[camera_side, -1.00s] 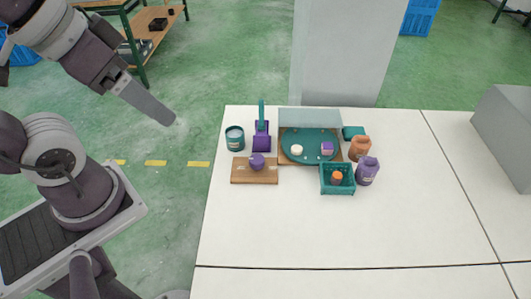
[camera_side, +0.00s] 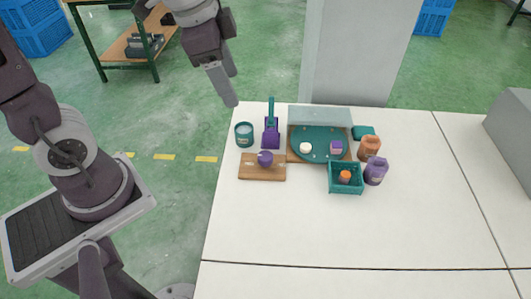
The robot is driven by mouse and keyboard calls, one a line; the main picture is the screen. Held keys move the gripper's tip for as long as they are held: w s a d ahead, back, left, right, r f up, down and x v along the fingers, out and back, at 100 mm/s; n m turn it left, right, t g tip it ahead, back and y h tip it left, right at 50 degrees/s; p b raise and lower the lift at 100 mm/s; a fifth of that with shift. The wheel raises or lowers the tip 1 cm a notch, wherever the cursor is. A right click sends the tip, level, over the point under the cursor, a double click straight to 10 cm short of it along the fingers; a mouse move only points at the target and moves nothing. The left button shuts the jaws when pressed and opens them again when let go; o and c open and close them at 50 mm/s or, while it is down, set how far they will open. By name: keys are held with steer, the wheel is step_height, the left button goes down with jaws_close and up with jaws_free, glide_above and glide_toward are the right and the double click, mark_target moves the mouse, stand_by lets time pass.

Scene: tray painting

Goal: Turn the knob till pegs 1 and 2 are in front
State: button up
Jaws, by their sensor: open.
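A purple knob (camera_side: 265,158) sits on a small wooden board (camera_side: 262,174) near the table's far left. Behind it to the right, a teal round turntable (camera_side: 318,149) lies on a wooden base, with a clear panel (camera_side: 320,117) along its back. A white piece (camera_side: 305,148) and a purple block (camera_side: 336,147) stand on the turntable. Peg numbers are too small to read. My gripper (camera_side: 231,101) is open and empty, above the table's far left corner, up and to the left of the knob and apart from it.
A teal cup (camera_side: 244,134) and a purple holder with a teal handle (camera_side: 271,132) stand behind the knob board. A teal bin (camera_side: 346,190) holds an orange item. Orange (camera_side: 369,148) and purple (camera_side: 375,171) bottles stand right of it. The front table is clear.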

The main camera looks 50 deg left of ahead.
steer(key=w+f+m+g, duration=0.1)
steer(key=w+f+m, duration=0.2)
steer(key=w+f, duration=0.2)
steer(key=m+g, duration=0.2)
steer(key=m, duration=0.6)
glide_above(265, 155)
step_height(265, 155, down, 18)
steer(key=shift+f, duration=0.2)
step_height(265, 155, down, 7)
steer(key=shift+r, duration=0.2)
jaws_close()
steer(key=shift+n, duration=0.3)
